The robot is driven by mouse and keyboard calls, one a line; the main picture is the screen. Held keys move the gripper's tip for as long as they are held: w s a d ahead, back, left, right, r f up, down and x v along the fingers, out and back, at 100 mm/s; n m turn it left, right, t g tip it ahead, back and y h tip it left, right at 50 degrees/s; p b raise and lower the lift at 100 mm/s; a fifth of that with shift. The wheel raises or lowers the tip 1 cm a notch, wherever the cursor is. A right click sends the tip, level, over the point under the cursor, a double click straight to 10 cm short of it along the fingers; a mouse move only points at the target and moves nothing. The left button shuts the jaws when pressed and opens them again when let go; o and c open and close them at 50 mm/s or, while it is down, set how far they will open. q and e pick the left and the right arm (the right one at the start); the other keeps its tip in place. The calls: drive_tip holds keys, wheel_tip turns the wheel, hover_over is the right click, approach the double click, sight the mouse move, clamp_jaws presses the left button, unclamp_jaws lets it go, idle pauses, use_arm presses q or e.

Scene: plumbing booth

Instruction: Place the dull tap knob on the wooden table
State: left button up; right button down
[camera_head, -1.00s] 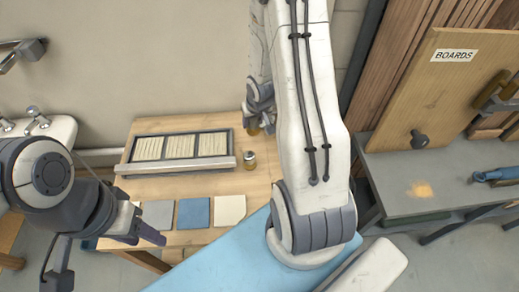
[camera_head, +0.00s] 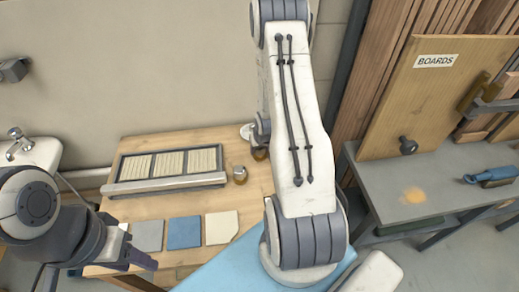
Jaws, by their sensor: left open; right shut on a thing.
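The wooden table (camera_head: 192,199) stands against the wall in the middle left of the head view. My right gripper (camera_head: 260,138) is over its back right part, mostly hidden behind my own white arm. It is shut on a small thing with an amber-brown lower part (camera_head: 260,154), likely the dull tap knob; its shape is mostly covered. I cannot tell whether it touches the table. My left gripper (camera_head: 95,270) is open and empty at the table's front left.
A framed tray (camera_head: 168,187) with pale slatted panels lies at the table's back. Grey, blue and cream squares (camera_head: 184,233) lie along the front. A sink with a tap (camera_head: 16,140) is at left. A grey bench (camera_head: 385,190) with a BOARDS panel (camera_head: 436,100) is at right.

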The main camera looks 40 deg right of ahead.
drive_tip(key=shift+f, duration=0.2)
drive_tip(key=shift+c, duration=1.5)
unclamp_jaws()
